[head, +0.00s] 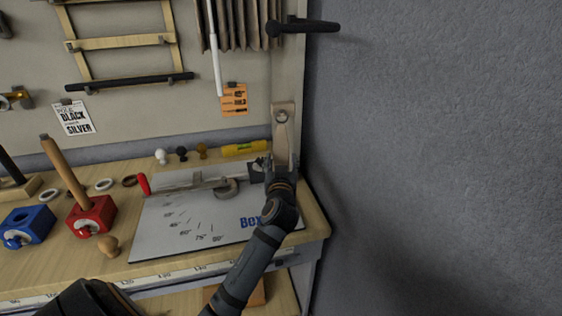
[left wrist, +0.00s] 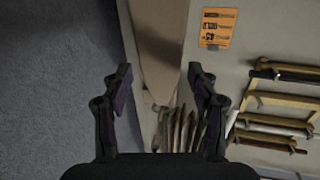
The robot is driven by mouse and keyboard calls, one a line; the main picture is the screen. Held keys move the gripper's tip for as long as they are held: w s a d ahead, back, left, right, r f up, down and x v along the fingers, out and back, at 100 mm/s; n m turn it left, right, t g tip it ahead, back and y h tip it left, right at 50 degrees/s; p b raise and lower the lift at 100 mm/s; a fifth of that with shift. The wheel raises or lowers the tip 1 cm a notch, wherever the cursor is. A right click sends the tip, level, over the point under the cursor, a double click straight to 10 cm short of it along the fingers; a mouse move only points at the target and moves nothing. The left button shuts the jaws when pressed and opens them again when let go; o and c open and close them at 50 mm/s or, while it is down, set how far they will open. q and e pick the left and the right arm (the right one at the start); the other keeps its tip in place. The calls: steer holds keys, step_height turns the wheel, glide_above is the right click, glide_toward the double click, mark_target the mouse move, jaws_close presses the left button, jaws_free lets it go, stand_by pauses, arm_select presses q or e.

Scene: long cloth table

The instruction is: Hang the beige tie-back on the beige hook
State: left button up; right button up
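A beige strap-like piece (head: 281,148), which looks like the tie-back, hangs at the narrow post by the wall corner in the head view. A small round fitting (head: 283,117) shows at its upper part. I cannot tell whether this is the hook or part of the tie-back. My left gripper (head: 278,165) is just below, in front of the post's lower end. In the left wrist view a tapering brownish-beige strip (left wrist: 158,45) lies beyond the fingers. My right gripper is out of view.
A grey wall (head: 430,160) stands close on the right. A dark bar (head: 308,27) juts out above. Pleated cloth (head: 240,25) and an orange card (head: 234,100) hang left of the post. Below lie a white board (head: 165,225), a yellow level (head: 244,148) and several knobs.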

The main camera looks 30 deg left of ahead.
arm_select(q)
steer(key=shift+o, duration=0.7)
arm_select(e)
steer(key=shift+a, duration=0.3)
arm_select(q)
steer(key=shift+s+d, duration=0.15)
steer(key=v, duration=0.7)
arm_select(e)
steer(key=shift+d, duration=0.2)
